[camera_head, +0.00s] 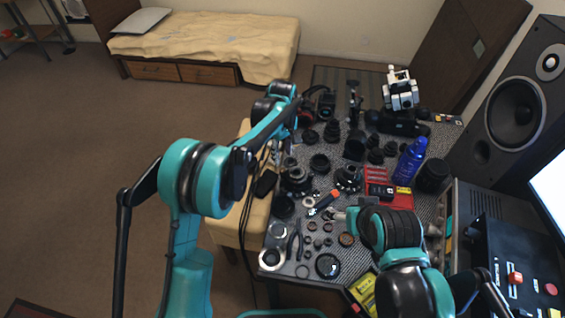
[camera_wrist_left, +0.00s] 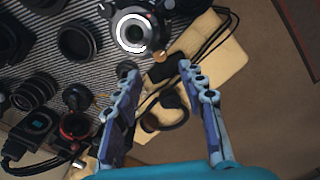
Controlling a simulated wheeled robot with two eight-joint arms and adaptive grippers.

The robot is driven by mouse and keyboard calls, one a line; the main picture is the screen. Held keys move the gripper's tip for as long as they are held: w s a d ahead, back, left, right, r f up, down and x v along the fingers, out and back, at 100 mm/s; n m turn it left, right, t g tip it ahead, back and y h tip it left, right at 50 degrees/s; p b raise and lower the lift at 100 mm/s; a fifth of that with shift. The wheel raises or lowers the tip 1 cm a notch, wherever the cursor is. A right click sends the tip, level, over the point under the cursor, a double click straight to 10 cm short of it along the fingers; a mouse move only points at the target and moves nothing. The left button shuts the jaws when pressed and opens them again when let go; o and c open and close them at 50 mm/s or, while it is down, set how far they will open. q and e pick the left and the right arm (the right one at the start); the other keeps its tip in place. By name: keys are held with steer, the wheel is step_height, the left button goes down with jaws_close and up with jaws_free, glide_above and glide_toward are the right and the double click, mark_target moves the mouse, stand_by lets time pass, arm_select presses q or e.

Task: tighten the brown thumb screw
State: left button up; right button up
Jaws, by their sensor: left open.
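A small brown-gold knob, which looks like the brown thumb screw (camera_wrist_left: 159,57), shows in the left wrist view at the lower right edge of a lens assembly (camera_wrist_left: 134,32) with a bright silver ring. My left gripper (camera_wrist_left: 158,70) is open and empty, its blue fingers spread to either side below the knob. The knob appears between the fingertip directions, apart from both fingers. In the head view my left gripper (camera_head: 277,150) hangs at the table's left edge, and the screw is too small to make out. My right gripper (camera_head: 338,214) is partly hidden by its arm.
The patterned table (camera_head: 334,287) is crowded with lenses, rings and tools. A blue bottle (camera_head: 409,160) and a red tray (camera_head: 401,199) stand to the right. A beige seat (camera_head: 229,220) with cables adjoins the left edge. Open floor lies further left.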

arm_select(q)
steer(key=shift+r, duration=2.05)
steer(key=s+a+r+m+t, duration=0.4)
steer(key=s+a+r, duration=0.75)
steer(key=s, duration=0.25)
steer(key=s+a+f+m+t, duration=0.1)
steer(key=s+a+f+m, duration=0.1)
steer(key=s+a, duration=0.2)
steer(key=s+a+f+m+t, duration=0.2)
steer(key=s+a, duration=0.2)
steer(key=s, duration=0.7)
steer(key=shift+f, duration=0.4)
